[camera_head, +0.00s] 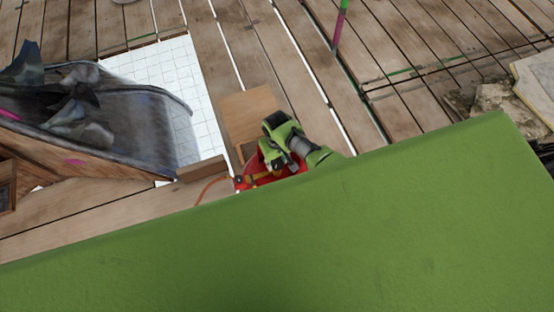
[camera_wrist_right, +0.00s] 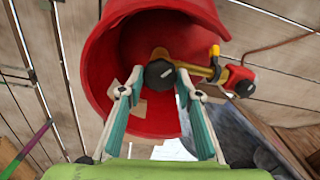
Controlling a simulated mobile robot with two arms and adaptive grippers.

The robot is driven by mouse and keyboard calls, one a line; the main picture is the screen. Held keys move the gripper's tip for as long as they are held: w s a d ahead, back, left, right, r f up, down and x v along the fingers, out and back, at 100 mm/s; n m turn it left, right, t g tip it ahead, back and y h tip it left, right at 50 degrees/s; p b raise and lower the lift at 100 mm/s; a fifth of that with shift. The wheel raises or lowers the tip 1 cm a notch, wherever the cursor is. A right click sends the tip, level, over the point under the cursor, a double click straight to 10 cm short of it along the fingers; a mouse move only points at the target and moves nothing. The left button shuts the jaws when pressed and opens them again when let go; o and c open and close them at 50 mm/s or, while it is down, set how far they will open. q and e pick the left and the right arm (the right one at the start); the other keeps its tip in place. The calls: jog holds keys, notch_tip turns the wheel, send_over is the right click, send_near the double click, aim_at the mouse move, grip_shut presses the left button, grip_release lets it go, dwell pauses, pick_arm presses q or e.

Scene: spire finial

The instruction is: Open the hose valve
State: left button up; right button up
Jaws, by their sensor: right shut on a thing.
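The hose valve is a yellow fitting (camera_wrist_right: 197,70) at a round red housing (camera_wrist_right: 105,70). It has a dark round knob (camera_wrist_right: 159,74) at one end and a red and black end piece (camera_wrist_right: 239,80) at the other. In the head view the red housing (camera_head: 243,184) is partly hidden behind my green body and right arm. My right gripper (camera_wrist_right: 156,88) has its teal-padded fingers on either side of the dark knob and is shut on it; the exact contact is hard to see. It also shows in the head view (camera_head: 268,160). My left gripper is out of view.
A thin orange hose (camera_head: 208,187) runs from the valve over the plank floor (camera_head: 415,45). A brown board (camera_head: 248,112) and a white tiled panel (camera_head: 165,65) lie behind. A dark draped heap (camera_head: 130,125) fills the left. Stone slabs (camera_head: 535,85) are at right.

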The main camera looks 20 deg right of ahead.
aim_at(277, 164)
jog(key=shift+n, duration=0.7)
jog(key=o, duration=1.1)
notch_tip(277, 164, up, 12)
dwell(0.6)
